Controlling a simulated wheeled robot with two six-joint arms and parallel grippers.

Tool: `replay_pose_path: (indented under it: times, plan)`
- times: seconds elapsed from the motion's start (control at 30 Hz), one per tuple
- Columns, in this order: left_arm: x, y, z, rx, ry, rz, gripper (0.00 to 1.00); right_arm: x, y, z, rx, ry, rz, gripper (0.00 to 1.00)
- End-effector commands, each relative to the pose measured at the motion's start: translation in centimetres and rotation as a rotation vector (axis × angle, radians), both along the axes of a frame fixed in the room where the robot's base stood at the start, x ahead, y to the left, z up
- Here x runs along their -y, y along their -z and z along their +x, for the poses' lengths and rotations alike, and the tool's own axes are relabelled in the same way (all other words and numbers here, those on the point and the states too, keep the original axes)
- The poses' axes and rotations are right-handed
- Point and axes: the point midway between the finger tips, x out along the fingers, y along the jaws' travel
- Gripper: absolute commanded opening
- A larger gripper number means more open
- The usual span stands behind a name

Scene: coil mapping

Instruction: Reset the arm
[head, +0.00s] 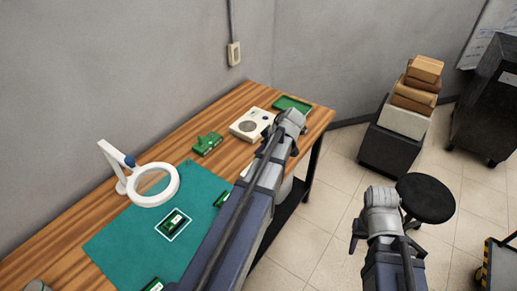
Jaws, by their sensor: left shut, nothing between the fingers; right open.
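My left arm reaches up across the front of the wooden table, and my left gripper (268,131) is small at its far end, beside a white device. It is shut with nothing in it. My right gripper (355,236) is over the floor at the right, well clear of the table. It is open and empty. Finger detail is small in this view.
The table (205,115) holds a white ring magnifier (174,193), a teal mat (120,240) with several green boards, a green block (207,143), a white device (244,124) and a green tray (291,104). A black stool (427,198) and stacked boxes (413,92) stand right.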

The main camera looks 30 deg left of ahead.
Motion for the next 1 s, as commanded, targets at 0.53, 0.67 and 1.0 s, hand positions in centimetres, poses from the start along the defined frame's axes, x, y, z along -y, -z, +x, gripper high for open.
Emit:
replay_pose_path:
  times: [0.53, 0.67, 1.0]
  plan:
    - [10.6, 2.2, -3.5, -0.212, 0.457, -0.105, 0.00, 0.0, 0.8, 0.0, 0.000, 0.000, 0.000, 0.50]
    - [18.3, 3.6, -7.4, -0.374, 0.857, -0.182, 0.00, 0.0, 1.3, 0.0, 0.000, 0.001, 0.000, 0.50]
    - [29.6, 5.2, -16.0, -0.619, 1.621, -0.286, 0.00, 0.0, 2.1, 0.0, 0.000, 0.001, 0.000, 0.50]
